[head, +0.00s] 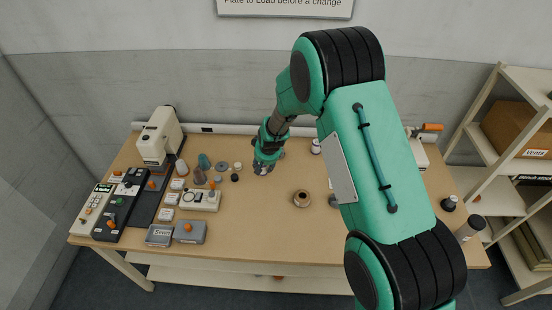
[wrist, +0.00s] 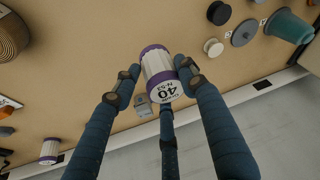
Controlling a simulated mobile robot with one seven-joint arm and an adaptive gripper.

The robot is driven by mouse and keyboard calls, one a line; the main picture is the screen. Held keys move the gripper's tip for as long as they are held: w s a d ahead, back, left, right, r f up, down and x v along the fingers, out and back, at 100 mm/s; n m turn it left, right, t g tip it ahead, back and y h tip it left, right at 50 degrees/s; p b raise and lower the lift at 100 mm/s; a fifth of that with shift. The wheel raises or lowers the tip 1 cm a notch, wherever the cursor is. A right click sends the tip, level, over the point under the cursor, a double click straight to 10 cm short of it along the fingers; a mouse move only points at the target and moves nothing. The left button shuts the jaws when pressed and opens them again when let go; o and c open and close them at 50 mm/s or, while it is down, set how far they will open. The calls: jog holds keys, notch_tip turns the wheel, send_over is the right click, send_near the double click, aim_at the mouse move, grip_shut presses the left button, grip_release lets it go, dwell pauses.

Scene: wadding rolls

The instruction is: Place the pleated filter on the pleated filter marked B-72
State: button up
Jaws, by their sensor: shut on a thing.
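My gripper (wrist: 157,80) is shut on a pleated filter (wrist: 160,67), a white ribbed cylinder with purple ends and a label reading 40 and N-53. The fingers are on both sides of it, with a third finger below it in the wrist view. I cannot tell whether it touches the table. In the head view my gripper (head: 264,165) is over the table's middle, and the held filter is hardly visible. Another white filter with a purple end (wrist: 49,151) stands near the wall; it also shows in the head view (head: 316,146). Its mark is too small to read.
A brown wadding roll (head: 302,198) lies on the table (head: 255,235) in front of my gripper. A small grey object (wrist: 142,107) is behind the held filter. Discs and a teal cup (head: 205,161) are to the left. My arm hides the table's right part. The front middle is clear.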

jog(key=w+d+r+m+h, duration=0.1)
jog(key=d+r+m, duration=0.1)
jog(key=d, duration=1.1)
jog(key=w+d+r+m+h, duration=0.1)
jog(key=d+r+m, duration=0.2)
jog(key=d, duration=1)
notch_tip(320, 180, up, 2)
jog(key=shift+w+r, duration=0.1)
jog(key=shift+w, duration=0.3)
send_over(316, 147)
jog(key=w, duration=0.2)
jog(key=shift+d+f, duration=0.45)
jog(key=shift+f, duration=0.3)
jog(key=shift+s, duration=0.1)
jog(key=shift+f+b, duration=0.4)
jog(key=shift+f, duration=1.3)
jog(key=shift+f, duration=0.2)
